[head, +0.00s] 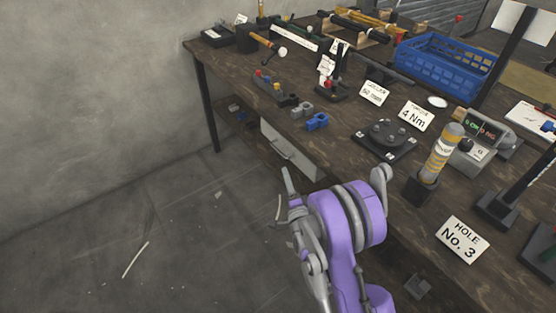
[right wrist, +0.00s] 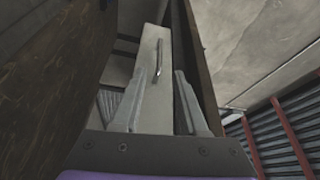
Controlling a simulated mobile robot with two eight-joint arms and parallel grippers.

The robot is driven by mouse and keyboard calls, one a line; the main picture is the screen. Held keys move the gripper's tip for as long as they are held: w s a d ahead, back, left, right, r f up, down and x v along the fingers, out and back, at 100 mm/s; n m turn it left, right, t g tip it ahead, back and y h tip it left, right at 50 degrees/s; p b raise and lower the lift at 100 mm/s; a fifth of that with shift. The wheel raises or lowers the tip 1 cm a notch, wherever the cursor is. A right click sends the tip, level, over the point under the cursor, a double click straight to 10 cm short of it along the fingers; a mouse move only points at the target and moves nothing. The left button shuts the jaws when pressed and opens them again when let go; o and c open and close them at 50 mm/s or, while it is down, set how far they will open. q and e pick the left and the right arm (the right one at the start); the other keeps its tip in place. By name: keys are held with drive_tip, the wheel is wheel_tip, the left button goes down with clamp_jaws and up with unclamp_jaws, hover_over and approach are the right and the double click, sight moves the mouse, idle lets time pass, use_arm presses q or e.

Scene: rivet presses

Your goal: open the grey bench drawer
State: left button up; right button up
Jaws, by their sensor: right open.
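The grey bench drawer (head: 303,160) sits under the front edge of the workbench, its pale front panel looking flush with the bench. A slim metal bar handle (head: 279,149) is on the panel; it also shows in the right wrist view (right wrist: 159,58). My right gripper (head: 283,193) is in front of and below the drawer, open and empty. In the right wrist view its two fingers (right wrist: 160,70) are spread, with the drawer panel (right wrist: 156,100) and handle seen beyond and between them, apart from them. My left gripper is not in view.
The dark wooden bench top (head: 345,165) carries several tools, a blue crate (head: 445,65), a round fixture (head: 385,138) and label cards. A black bench leg (head: 207,105) stands farther left.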

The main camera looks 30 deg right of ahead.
drive_tip(key=x, duration=1)
drive_tip(key=shift+w, duration=0.4)
drive_tip(key=shift+d, duration=0.1)
clamp_jaws()
idle(0.8)
